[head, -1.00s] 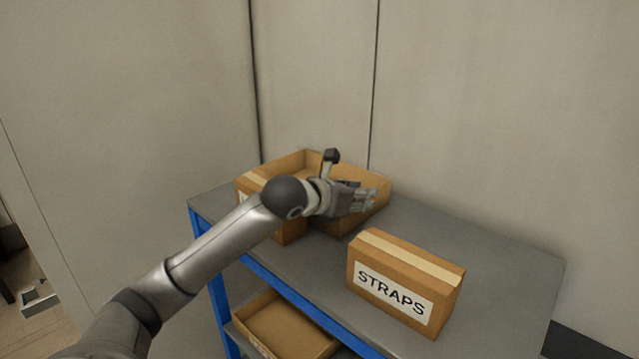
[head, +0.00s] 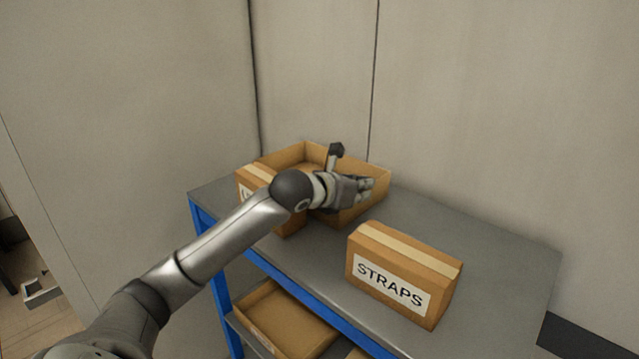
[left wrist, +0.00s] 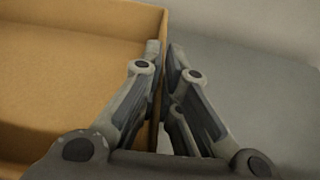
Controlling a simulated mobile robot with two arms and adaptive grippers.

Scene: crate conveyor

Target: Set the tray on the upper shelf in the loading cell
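The tray (head: 375,197) is an open cardboard tray on the grey upper shelf (head: 490,245) of a blue-framed rack, near the back wall. My left gripper (head: 368,186) is at the tray's right-hand part and hides some of it. In the left wrist view my left gripper (left wrist: 163,50) has its fingers close together on either side of the tray's thin wall (left wrist: 161,22), shut on it. The tray's inside is to the left of that wall, and grey shelf to the right. My right gripper is not in view.
A closed box labelled STRAPS (head: 405,275) stands at the shelf's front. Another taped box (head: 255,178) stands left of the tray, partly behind my arm. An open cardboard tray (head: 283,320) is on the lower shelf. The upper shelf's right part is clear.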

